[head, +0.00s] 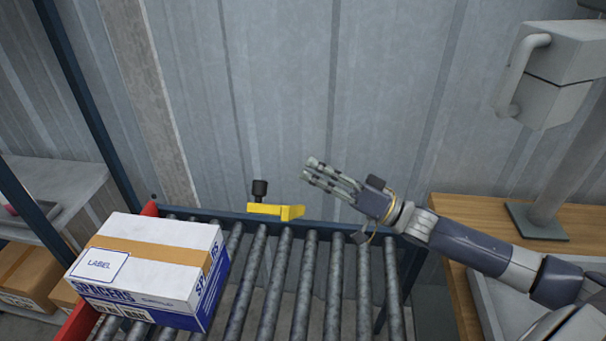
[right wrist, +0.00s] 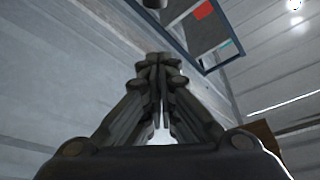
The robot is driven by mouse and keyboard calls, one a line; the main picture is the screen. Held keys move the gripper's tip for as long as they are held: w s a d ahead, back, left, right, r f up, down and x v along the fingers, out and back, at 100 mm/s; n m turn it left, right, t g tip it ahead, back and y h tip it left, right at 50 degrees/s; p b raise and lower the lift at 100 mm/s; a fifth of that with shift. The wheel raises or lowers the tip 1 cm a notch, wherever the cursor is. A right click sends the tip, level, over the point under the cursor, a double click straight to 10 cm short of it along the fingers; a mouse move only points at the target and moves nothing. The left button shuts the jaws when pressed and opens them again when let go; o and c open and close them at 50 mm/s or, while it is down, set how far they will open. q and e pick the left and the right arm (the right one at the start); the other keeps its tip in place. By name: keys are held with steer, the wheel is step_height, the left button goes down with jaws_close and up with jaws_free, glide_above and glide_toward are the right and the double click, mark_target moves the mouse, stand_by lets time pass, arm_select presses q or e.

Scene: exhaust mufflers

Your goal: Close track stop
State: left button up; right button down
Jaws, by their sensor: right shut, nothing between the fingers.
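The track stop (head: 275,211) is a yellow piece on the far rail of the roller track (head: 320,232), with a black knob (head: 259,190) standing up at its left end. My right gripper (head: 312,168) is to the right of the knob and above the yellow piece, apart from both. Its fingers are together and hold nothing. In the right wrist view the closed fingers (right wrist: 160,65) point up the picture, with a dark object cut off at the top edge. My left gripper is not in view.
A white and blue spacer box (head: 150,265) sits on the rollers at the left, beside a red end plate (head: 85,320). The rollers in the middle are bare. A wooden bench (head: 480,207) with a grey machine (head: 565,75) stands at the right. A corrugated wall rises behind.

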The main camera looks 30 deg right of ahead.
steer(key=x, duration=0.9)
steer(key=s+f+b, duration=0.1)
steer(key=b, duration=0.1)
steer(key=s+a+f+b, duration=0.1)
steer(key=f+b, duration=0.1)
steer(key=shift+s+a+f, duration=0.1)
steer(key=shift+s, duration=0.1)
